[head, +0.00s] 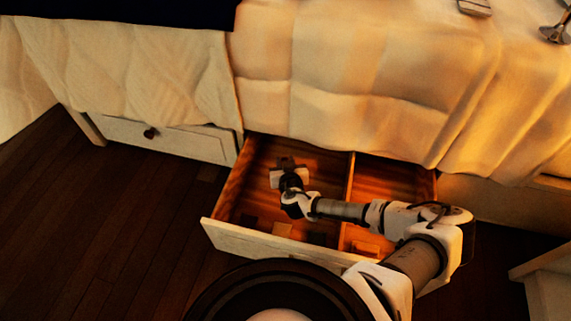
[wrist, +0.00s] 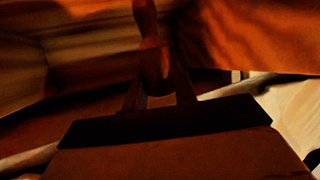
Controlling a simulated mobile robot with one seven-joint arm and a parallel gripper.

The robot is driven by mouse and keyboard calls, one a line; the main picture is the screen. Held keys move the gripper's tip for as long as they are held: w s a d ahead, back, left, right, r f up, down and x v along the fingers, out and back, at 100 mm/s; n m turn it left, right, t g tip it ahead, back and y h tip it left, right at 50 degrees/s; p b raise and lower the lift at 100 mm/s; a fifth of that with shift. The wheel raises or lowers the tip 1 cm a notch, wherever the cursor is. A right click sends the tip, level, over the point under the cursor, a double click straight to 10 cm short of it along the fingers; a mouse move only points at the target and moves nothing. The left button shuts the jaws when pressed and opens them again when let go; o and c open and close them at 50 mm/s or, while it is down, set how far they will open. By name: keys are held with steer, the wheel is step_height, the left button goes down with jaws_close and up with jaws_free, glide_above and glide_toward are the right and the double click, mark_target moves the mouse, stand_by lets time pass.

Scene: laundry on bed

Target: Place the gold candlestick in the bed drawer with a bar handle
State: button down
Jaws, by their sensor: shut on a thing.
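The open bed drawer (head: 237,238) is pulled out from under the bed, and a divider splits its wooden inside into left and right compartments. The handle on its front is not visible. My gripper (wrist: 160,92) is shut on the gold candlestick (wrist: 149,40), which looks dark orange-brown in the dim wrist view and extends up past the fingertips. In the head view my gripper (head: 286,170) reaches down into the left compartment, towards its back. The candlestick is hard to make out there, and I cannot tell whether it touches the drawer floor.
A closed drawer with a round knob (head: 150,133) is at the left. The bed's cream cover (head: 330,60) hangs just behind the open drawer. A metallic object (head: 556,33) and a small grey object (head: 475,7) lie on the bed. A pale piece of furniture (head: 548,290) stands at lower right.

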steer(key=shift+f, duration=0.15)
steer(key=c, duration=1.1)
jaws_free()
steer(key=shift+r, duration=0.4)
steer(key=p+v, duration=0.2)
steer(key=v, duration=0.5)
steer(key=shift+s, duration=0.25)
